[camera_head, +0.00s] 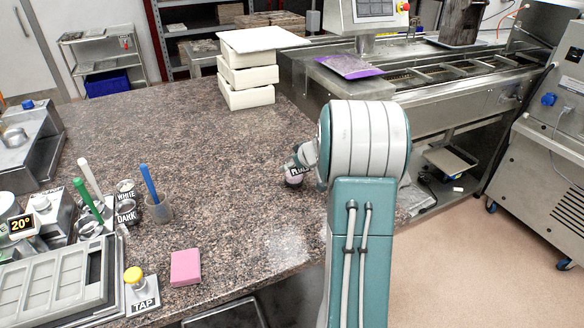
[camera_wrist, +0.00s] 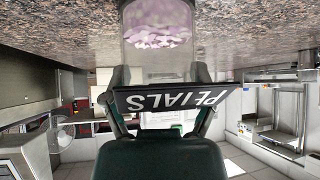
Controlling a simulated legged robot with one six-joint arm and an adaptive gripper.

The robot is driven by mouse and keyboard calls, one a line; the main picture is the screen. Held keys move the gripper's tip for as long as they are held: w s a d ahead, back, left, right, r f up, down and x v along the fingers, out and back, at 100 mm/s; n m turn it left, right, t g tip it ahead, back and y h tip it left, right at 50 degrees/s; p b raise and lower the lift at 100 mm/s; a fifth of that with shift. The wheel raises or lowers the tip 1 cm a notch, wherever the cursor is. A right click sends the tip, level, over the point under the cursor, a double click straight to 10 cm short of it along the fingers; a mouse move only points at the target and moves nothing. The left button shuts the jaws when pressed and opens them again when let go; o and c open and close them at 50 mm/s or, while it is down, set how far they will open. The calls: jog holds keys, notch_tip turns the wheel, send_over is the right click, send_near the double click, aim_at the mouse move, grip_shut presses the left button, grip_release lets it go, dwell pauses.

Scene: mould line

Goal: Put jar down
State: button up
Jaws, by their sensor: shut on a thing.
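The jar (camera_head: 294,179) is small, with a dark label reading PETALS, near the right edge of the speckled granite counter (camera_head: 225,150). My gripper (camera_head: 303,160) is shut on the jar, partly hidden behind my arm. In the wrist view, which is upside down, the clear jar (camera_wrist: 157,28) holds pale pink-purple petals. The fingers of my gripper (camera_wrist: 156,76) are on both sides of it, by the dark label plate (camera_wrist: 180,98). The jar is at or just above the counter; I cannot tell whether its base touches.
White stacked boxes (camera_head: 248,78) stand at the back of the counter. A pink block (camera_head: 185,267), a cup with a blue-handled tool (camera_head: 158,209) and pots marked WHITE and DARK (camera_head: 126,212) are at the front left. Bare counter lies left of the jar.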

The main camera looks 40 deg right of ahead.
jog(key=shift+d+f, duration=0.45)
jog(key=shift+f, duration=0.3)
jog(key=o, duration=0.9)
jog(key=shift+a, duration=0.15)
jog(key=shift+c, duration=0.2)
jog(key=shift+o, duration=1)
jog(key=shift+a, duration=0.15)
jog(key=shift+a+r, duration=0.1)
jog(key=shift+a, duration=0.1)
jog(key=shift+d, duration=0.15)
